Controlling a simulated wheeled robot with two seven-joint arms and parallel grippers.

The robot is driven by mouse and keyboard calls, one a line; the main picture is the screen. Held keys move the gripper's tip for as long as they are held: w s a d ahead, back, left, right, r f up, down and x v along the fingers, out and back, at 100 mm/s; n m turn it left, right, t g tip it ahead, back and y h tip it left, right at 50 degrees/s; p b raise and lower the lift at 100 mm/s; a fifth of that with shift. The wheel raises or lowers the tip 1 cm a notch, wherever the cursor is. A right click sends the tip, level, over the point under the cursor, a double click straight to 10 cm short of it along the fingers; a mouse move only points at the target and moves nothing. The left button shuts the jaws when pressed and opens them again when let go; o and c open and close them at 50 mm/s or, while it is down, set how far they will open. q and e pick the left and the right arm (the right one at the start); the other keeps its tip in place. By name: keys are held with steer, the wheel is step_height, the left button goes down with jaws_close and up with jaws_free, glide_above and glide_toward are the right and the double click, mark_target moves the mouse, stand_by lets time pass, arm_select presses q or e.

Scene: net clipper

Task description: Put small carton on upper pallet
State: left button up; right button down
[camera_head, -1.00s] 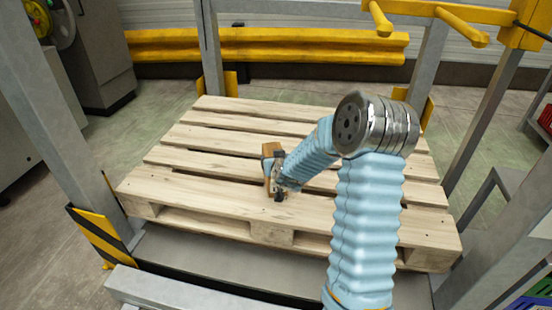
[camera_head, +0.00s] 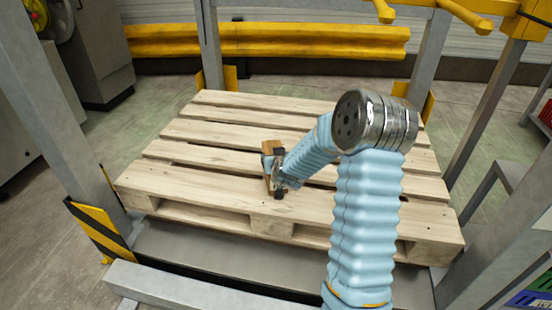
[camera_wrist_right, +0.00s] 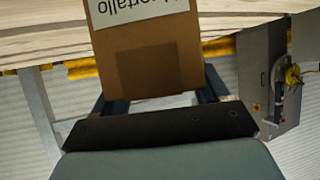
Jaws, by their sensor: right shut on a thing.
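The small brown carton (camera_head: 270,150) is at the middle of the wooden pallet (camera_head: 215,190) in the head view, partly hidden by my right gripper (camera_head: 273,170). In the right wrist view the carton (camera_wrist_right: 150,60) fills the top middle, with a white label reading upside down. My right gripper (camera_wrist_right: 155,105) is shut on the carton, one finger on each side. The carton is over or on the front part of the pallet; I cannot tell whether its underside touches the boards. My left gripper is not in view.
Grey posts stand around the pallet, such as the left one (camera_head: 60,120) with a yellow-black striped guard (camera_head: 98,228). Yellow rails (camera_head: 270,42) run behind. The pallet boards around the carton are bare.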

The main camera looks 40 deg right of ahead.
steer(key=shift+f, duration=0.2)
steer(key=shift+c, duration=0.3)
jaws_free()
steer(key=shift+r, duration=0.1)
steer(key=shift+o, duration=0.3)
